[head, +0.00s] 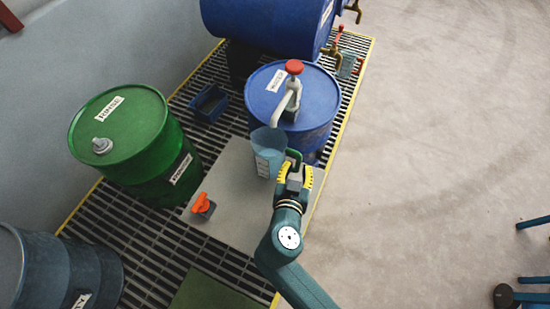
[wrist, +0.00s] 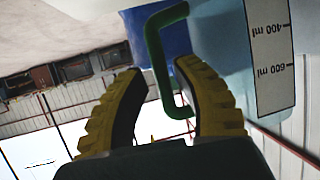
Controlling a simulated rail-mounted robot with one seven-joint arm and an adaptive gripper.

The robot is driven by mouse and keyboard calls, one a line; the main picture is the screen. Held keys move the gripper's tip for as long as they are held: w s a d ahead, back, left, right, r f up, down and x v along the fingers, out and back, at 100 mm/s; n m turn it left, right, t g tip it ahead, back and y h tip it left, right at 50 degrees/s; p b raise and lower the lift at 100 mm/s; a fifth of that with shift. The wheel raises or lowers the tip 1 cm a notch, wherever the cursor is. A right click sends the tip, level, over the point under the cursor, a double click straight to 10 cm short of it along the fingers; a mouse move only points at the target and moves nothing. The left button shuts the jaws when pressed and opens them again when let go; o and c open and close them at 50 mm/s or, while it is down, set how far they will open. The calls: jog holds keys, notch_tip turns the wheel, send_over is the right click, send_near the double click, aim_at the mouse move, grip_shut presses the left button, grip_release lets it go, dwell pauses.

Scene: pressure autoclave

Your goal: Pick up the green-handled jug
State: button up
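The jug (head: 268,150) is pale blue and see-through, with a white measuring scale and a green handle (head: 295,156) on its right side. It stands upright at the pump spout. In the wrist view the jug (wrist: 233,75) fills the upper right, and its scale reads 400 ml and 600 ml upside down. My gripper (head: 295,175) is at the handle side of the jug. In the wrist view its yellow-padded fingers (wrist: 160,78) are apart, with the green handle (wrist: 158,60) showing between their tips. I see no clear grip on the handle.
A blue drum (head: 322,98) with a red-topped pump (head: 293,68) stands just behind the jug. A green drum (head: 115,120) stands at left. An orange-handled item (head: 203,206) lies on the grey plate (head: 235,220). Open floor (head: 440,150) is at right.

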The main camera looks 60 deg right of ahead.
jog(key=shift+x, duration=1.25)
jog(key=shift+r, duration=0.1)
jog(key=shift+c, duration=0.4)
grip_shut()
